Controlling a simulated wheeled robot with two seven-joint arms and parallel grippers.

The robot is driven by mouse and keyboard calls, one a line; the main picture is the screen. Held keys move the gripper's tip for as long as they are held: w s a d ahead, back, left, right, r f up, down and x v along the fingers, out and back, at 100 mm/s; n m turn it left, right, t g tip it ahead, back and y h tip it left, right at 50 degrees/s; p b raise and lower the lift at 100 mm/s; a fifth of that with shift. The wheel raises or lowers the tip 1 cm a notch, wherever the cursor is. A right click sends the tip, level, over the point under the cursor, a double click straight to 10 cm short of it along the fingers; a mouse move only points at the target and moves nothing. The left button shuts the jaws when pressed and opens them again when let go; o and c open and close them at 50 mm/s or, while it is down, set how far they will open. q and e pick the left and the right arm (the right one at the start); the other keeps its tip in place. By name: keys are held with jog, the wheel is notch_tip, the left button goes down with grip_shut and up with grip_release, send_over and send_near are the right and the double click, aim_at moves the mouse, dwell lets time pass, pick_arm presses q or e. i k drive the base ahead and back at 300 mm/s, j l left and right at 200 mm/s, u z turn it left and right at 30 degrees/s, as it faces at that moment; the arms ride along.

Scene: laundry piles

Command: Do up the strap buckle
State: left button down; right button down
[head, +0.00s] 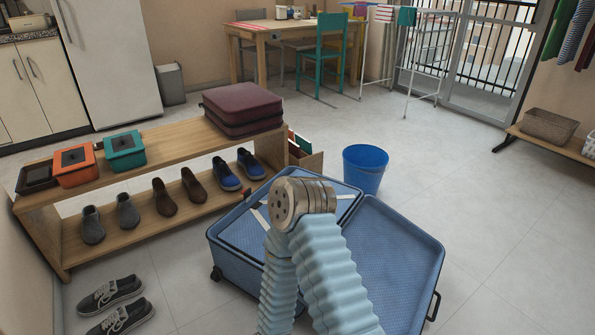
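An open blue suitcase (402,235) lies on the floor at the bottom middle, its two halves spread side by side. Pale strap pieces (259,217) show in its left half, and another pale piece shows near that half's upper right. My arm, with light blue ribbed sleeves and a round metal joint, stands in front of the suitcase and covers much of its middle. The buckle cannot be made out, and whether the strap ends are joined is hidden.
A wooden shoe bench (180,145) with several shoes, boxes and a maroon case (243,109) stands close behind and left of the suitcase. A blue bin (364,170) stands just behind it. Dark sneakers (113,305) lie at lower left. Floor at right is clear.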

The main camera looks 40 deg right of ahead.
aim_at(247, 192)
jog(key=i+j+z, duration=0.2)
jog(key=z, duration=0.25)
jog(key=i+j+z, duration=0.2)
jog(key=z, duration=0.3)
jog(key=i+j+z, duration=0.1)
jog(key=j+z, duration=0.65)
jog(key=z, duration=0.2)
jog(key=j+z, duration=0.75)
jog(key=j, duration=0.15)
jog(key=j+z, duration=0.3)
jog(key=j, duration=0.2)
